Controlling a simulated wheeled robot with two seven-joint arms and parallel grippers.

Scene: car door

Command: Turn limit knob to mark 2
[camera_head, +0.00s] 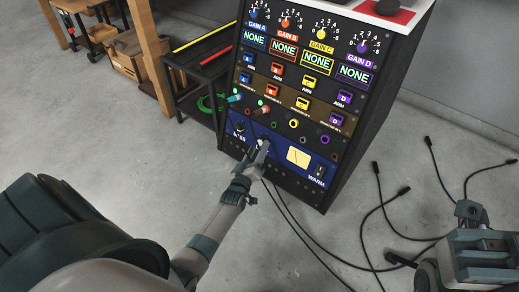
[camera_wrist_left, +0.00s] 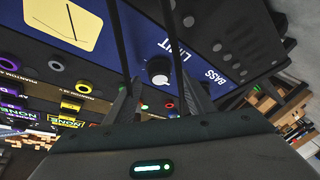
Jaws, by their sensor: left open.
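The limit knob (camera_wrist_left: 158,70) is a small round knob with a pale face on the blue lower panel, next to the word LIMIT, in the left wrist view. My left gripper (camera_wrist_left: 158,82) is open, with one dark finger on each side of the knob. Whether the fingers touch it cannot be told. In the head view my left gripper (camera_head: 262,147) reaches the blue panel (camera_head: 278,150) and largely covers the knob. The scale marks around the knob are too small to read. My right arm's end (camera_head: 470,213) shows at the lower right; its jaws are unclear.
The black rack (camera_head: 345,140) carries gain knobs, NONE displays, arm buttons and colored jacks. A BASS knob (camera_head: 239,128) sits left of my left gripper. A cream meter (camera_head: 298,157) and a WARM switch (camera_head: 320,171) are to its right. Black cables (camera_head: 362,225) lie on the floor.

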